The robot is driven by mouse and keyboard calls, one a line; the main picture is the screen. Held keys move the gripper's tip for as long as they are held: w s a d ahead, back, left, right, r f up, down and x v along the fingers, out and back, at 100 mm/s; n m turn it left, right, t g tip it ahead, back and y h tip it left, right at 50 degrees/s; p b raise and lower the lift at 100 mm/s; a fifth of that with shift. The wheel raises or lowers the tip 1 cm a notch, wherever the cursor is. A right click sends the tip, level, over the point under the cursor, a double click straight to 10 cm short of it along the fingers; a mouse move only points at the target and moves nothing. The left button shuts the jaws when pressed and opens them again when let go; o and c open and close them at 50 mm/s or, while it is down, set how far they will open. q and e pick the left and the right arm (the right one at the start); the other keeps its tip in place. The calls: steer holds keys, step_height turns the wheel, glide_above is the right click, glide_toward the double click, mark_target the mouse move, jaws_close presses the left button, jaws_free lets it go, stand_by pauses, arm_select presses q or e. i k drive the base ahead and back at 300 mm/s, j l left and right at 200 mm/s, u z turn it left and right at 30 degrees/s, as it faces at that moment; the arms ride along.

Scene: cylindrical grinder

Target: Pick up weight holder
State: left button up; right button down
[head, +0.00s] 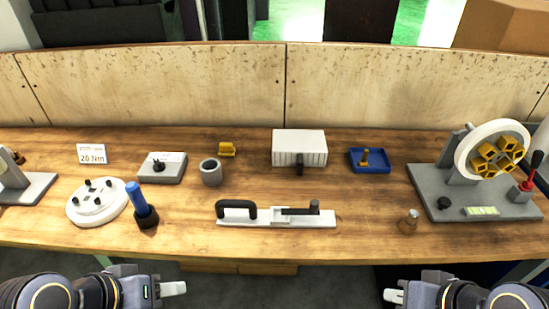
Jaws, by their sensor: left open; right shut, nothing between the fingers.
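Nothing in the head view is clearly marked as the weight holder, and I cannot tell which item it is. My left gripper (173,288) is open and empty at the lower left, in front of the table edge. My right gripper (394,295) is shut and empty at the lower right, also short of the table.
On the wooden table (370,235) are a white bar (260,220) with a black handle, a white ribbed box (300,147), a white disc (96,205), a blue-handled tool (140,205), a small cylinder (409,220) and a wheel stand (480,200). A wooden panel (210,90) closes the back.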

mark_target(228, 214)
steer(key=u, duration=1.35)
steer(key=k+l+u, duration=0.15)
steer(key=l, duration=0.3)
steer(key=k+l+u, duration=0.1)
steer(key=k+l, duration=0.2)
steer(key=l, duration=0.15)
steer(key=k+l+u, duration=0.15)
steer(key=l, duration=0.3)
steer(key=i+l, duration=0.1)
steer(key=i, duration=0.1)
